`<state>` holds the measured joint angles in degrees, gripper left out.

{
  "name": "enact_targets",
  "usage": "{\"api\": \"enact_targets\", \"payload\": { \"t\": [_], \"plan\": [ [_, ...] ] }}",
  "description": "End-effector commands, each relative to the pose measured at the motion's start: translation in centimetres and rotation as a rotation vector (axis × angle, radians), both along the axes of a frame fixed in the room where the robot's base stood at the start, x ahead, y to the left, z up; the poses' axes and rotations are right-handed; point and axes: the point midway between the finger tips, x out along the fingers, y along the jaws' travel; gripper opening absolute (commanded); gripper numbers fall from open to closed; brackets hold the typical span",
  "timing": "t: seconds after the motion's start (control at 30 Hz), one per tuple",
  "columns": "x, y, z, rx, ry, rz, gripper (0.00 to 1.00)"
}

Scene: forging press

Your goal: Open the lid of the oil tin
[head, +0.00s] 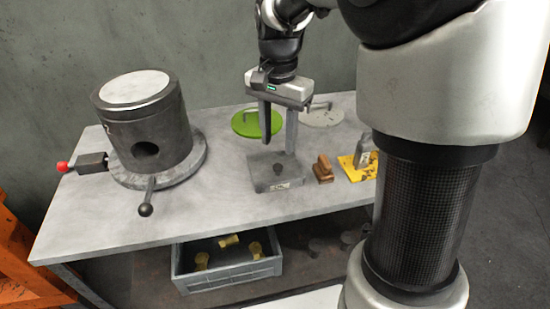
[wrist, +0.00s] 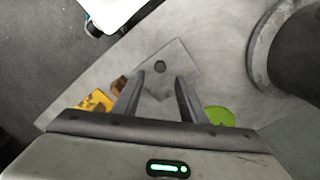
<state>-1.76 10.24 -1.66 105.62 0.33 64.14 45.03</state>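My gripper (head: 279,145) is open and empty, pointing down above the tin. In the wrist view the two fingers (wrist: 160,76) stand apart with the grey lid between and beyond them. I cannot tell the exact gap between fingertips and knob.
A dark cylindrical furnace-like pot (head: 150,135) with a ball-ended lever stands left. A green round lid (head: 247,123) and a grey one (head: 322,115) lie behind. Brown blocks (head: 323,168) and a yellow stand (head: 352,168) are close on the right. A grey crate (head: 228,271) sits below.

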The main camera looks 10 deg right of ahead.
Motion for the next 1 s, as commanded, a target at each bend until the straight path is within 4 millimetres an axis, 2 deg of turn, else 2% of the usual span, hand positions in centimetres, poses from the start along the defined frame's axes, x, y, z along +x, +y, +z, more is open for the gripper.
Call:
{"api": "enact_targets", "payload": {
  "t": [0.03, 0.1, 0.3, 0.5, 0.77, 0.87, 1.0],
  "plan": [
    [-0.1, 0.0, -1.5, 0.000, 0.006, 0.000, 0.39],
    [-0.1, 0.0, -3.0, 0.000, 0.006, 0.000, 0.39],
    [-0.1, 0.0, -6.0, 0.000, 0.003, 0.000, 0.39],
    [0.0, 0.0, -7.2, 0.000, 0.000, 0.001, 0.39],
    [0.0, 0.0, -7.3, 0.000, 0.000, 0.001, 0.39],
    [0.0, 0.0, -7.3, 0.000, 0.000, 0.001, 0.25],
    [0.0, 0.0, -7.3, 0.000, 0.000, 0.001, 0.01]
  ]
}}
